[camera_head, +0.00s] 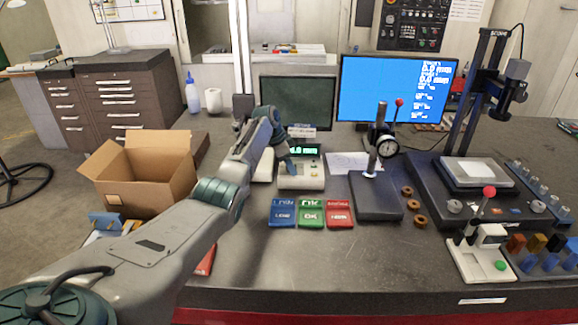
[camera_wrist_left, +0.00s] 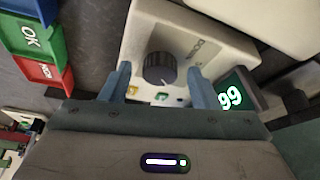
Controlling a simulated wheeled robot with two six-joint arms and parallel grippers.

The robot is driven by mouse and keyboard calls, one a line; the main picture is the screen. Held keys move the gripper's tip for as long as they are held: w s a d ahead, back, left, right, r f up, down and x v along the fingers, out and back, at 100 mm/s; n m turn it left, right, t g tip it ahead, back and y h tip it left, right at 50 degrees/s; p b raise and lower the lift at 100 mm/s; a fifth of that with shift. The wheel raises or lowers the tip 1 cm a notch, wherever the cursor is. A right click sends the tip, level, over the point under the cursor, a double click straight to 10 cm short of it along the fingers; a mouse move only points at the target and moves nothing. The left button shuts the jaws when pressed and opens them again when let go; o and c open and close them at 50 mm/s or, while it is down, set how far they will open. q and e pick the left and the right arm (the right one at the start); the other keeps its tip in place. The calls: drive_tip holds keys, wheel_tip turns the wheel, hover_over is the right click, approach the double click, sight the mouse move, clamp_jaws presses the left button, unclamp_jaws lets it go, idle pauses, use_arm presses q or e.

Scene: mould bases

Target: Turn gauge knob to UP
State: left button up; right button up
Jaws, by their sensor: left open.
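The gauge box (camera_head: 301,182) is a beige unit with a small green-lit display (camera_head: 305,150), standing at the middle of the bench. In the left wrist view, its round dark grey knob (camera_wrist_left: 160,68) sits on the beige face (camera_wrist_left: 190,27), with small coloured buttons beside it. My left gripper (camera_wrist_left: 159,70) is open, with one blue finger on each side of the knob and a visible gap to it. In the head view, my left gripper (camera_head: 289,166) hangs over the box and hides the knob. I cannot tell where the knob points. My right gripper is not in view.
Blue, green and red bins (camera_head: 311,213) stand just in front of the gauge box. A dial gauge stand (camera_head: 376,198) is close on the right. A dark monitor (camera_head: 298,101) is behind. An open cardboard box (camera_head: 142,178) lies left. The front right-centre bench is clear.

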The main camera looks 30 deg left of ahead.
use_arm(q)
wheel_tip(320, 180, up, 3)
drive_tip(key=shift+w+b, duration=0.1)
drive_tip(key=shift+b, duration=1.15)
drive_tip(key=s+d+r+b, duration=0.1)
drive_tip(key=s+d+b, duration=0.1)
drive_tip(key=s+d, duration=0.2)
drive_tip(key=s+d+r+b, duration=0.1)
drive_tip(key=s+d, duration=0.3)
drive_tip(key=s, duration=0.5)
drive_tip(key=shift+s+d+b, duration=0.25)
drive_tip(key=shift+s+b, duration=0.15)
drive_tip(key=shift+b, duration=0.3)
